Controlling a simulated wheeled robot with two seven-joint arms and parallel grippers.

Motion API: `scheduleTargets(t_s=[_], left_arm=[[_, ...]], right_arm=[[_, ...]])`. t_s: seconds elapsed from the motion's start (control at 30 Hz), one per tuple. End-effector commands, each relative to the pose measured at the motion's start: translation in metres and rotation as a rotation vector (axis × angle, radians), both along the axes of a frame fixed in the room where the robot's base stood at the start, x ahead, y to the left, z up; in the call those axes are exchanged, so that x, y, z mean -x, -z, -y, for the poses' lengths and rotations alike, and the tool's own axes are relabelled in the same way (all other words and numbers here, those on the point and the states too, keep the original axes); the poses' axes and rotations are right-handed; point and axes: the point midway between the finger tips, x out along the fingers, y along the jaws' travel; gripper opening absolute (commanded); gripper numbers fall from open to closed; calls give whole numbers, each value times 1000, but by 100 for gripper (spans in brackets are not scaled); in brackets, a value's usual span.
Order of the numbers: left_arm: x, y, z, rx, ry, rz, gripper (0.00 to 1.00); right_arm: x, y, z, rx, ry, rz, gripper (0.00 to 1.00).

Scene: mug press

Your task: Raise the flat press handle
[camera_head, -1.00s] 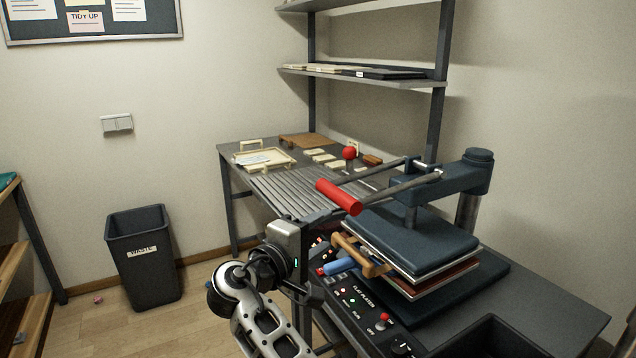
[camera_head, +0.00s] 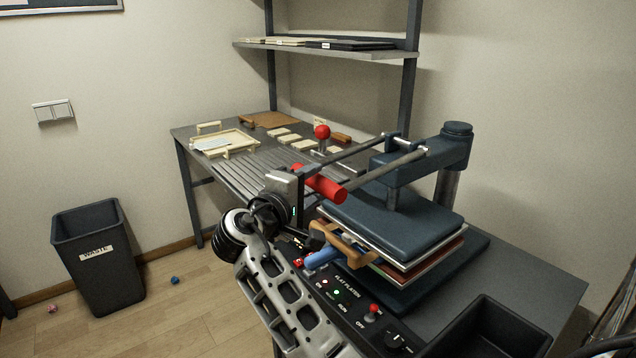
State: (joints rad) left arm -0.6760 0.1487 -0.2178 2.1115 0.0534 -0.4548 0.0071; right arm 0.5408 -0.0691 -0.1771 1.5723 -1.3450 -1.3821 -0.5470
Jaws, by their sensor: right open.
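The flat press (camera_head: 395,222) stands at the right, with a dark blue upper platen just above a reddish layer and a lower plate. Its handle has a red grip (camera_head: 325,187) across two grey bars that run back to the press's arm (camera_head: 420,160). The handle reaches forward, out over the front left of the platen. My right gripper (camera_head: 311,203) is open at the left part of the red grip and overlaps it in the picture. I cannot tell whether the fingers touch it or go around it. My left gripper is out of view.
A wooden handle (camera_head: 345,243) and a blue handle (camera_head: 322,257) sit below the red grip, near a control panel (camera_head: 345,290). A black bin (camera_head: 490,335) is at front right. Behind are a slatted table with a red-knobbed lever (camera_head: 322,132) and a shelf (camera_head: 330,48). A waste bin (camera_head: 98,262) stands left.

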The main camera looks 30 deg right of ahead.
Motion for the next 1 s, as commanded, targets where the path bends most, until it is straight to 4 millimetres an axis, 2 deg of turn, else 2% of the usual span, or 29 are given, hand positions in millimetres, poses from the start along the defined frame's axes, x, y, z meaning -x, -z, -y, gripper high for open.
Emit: scheduleTargets(t_s=[0.2,0.53,0.57,0.73,1.0], left_arm=[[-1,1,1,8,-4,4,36],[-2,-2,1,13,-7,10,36],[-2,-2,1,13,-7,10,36],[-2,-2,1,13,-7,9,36],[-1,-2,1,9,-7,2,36]], right_arm=[[-6,2,18,0,-4,0,51],[-7,2,21,0,-6,-1,51],[-7,2,21,0,-6,-1,48],[-7,2,21,0,-6,-1,1],[-9,-4,24,-1,2,0,0]])
